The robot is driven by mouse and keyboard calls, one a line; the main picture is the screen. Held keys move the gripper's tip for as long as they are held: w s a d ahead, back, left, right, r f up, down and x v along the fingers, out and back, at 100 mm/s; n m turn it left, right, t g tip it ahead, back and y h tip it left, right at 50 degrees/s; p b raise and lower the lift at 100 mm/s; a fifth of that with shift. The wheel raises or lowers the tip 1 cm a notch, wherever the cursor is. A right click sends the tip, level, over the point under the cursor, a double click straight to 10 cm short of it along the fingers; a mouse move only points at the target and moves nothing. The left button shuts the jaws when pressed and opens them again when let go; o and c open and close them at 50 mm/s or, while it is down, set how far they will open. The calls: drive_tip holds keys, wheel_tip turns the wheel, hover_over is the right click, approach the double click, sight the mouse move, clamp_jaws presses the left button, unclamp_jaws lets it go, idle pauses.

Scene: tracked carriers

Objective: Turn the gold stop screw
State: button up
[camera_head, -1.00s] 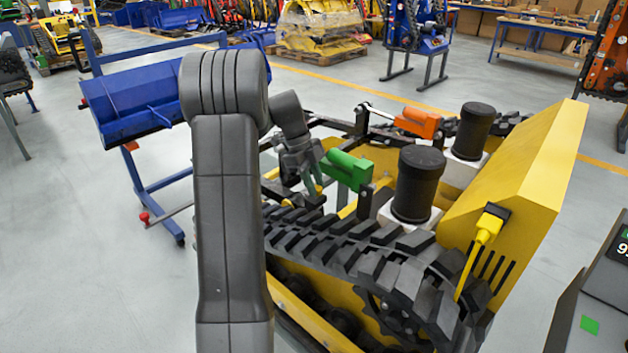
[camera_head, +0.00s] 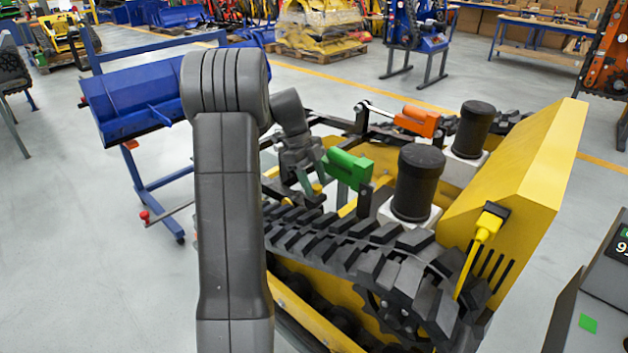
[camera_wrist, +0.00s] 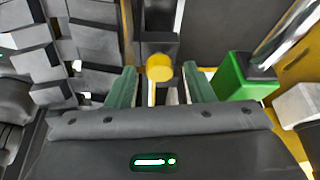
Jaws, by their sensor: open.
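The gold stop screw (camera_wrist: 160,67) shows its round yellow head in the wrist view, in front of a dark block (camera_wrist: 158,45). My gripper (camera_wrist: 162,76) has its two green fingers apart, one on each side of the screw head. The head looks clear of both fingers, with a gap on each side. In the head view my gripper (camera_head: 308,190) hangs from the arm just left of a green cylinder (camera_head: 347,168). A small yellow spot, likely the screw (camera_head: 317,188), shows beside the fingers; the fingertips are hard to make out there.
A black rubber track (camera_head: 350,250) runs along the near side of the yellow carrier. The green cylinder's body (camera_wrist: 240,78) is close right of the fingers in the wrist view. Black canisters (camera_head: 417,185), an orange cylinder (camera_head: 416,122) and a yellow panel (camera_head: 520,190) stand farther right.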

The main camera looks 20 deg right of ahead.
drive_tip(key=p+v, duration=0.1)
drive_tip(key=v, duration=1.2)
drive_tip(key=shift+r+p, duration=0.3)
drive_tip(key=shift+p, duration=0.1)
drive_tip(key=shift+w+a, duration=0.15)
drive_tip(key=b+x, duration=0.2)
drive_tip(key=x, duration=1.2)
drive_tip(key=shift+r, duration=0.1)
